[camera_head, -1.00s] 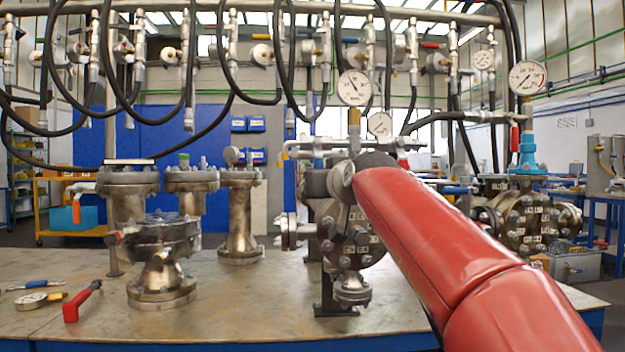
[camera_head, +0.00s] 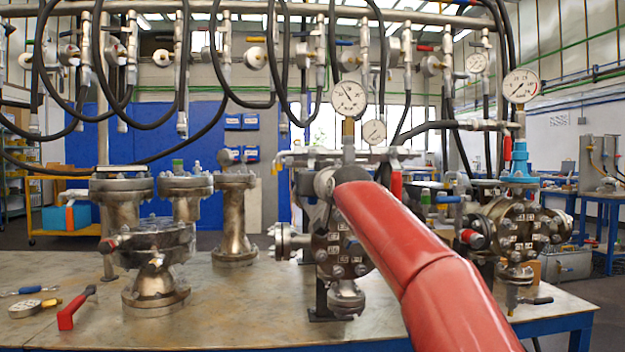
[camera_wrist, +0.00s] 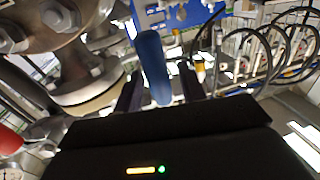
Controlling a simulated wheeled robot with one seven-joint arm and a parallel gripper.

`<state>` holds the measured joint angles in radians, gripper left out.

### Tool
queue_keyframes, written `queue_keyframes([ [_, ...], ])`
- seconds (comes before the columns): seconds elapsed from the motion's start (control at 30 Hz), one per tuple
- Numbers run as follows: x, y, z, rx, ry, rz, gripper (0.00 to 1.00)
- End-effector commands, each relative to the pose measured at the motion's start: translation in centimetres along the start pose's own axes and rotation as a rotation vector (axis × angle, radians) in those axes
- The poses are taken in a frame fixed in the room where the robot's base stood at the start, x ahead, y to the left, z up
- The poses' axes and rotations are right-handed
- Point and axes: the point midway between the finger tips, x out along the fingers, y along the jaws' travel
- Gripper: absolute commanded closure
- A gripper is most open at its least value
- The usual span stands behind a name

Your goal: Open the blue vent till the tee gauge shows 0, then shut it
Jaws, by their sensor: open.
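A blue handle (camera_wrist: 152,65) stands between the two dark fingers of my gripper (camera_wrist: 160,80) in the wrist view. The fingers are open, one on each side of it, and I cannot tell whether either touches it. In the head view my red arm reaches to the middle flanged vessel (camera_head: 335,250) and hides the gripper and this handle. A round white gauge (camera_head: 349,98) stands on a brass stem above that vessel, its needle pointing up and left. A smaller gauge (camera_head: 374,132) is behind it. Which one is the tee gauge is unclear.
A right vessel (camera_head: 520,222) carries a blue fitting and another gauge (camera_head: 521,86). Several flanged vessels (camera_head: 156,255) stand left on the workbench (camera_head: 230,315). Hoses hang behind.

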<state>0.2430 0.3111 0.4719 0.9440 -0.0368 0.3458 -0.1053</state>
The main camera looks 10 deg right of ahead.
Motion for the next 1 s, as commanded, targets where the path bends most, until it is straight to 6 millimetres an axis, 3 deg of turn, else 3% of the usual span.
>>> queue_keyframes([
  [0.07, -0.03, 0.01, 0.02, 0.0, 0.0, 0.0, 0.59],
  [0.4, -0.05, 0.02, 0.01, 0.0, -0.001, 0.0, 1.0],
  [0.77, -0.06, -0.01, 0.01, 0.017, 0.003, 0.0, 1.0],
  [1.0, -0.08, -0.01, 0.0, 0.118, 0.022, 0.0, 1.0],
])
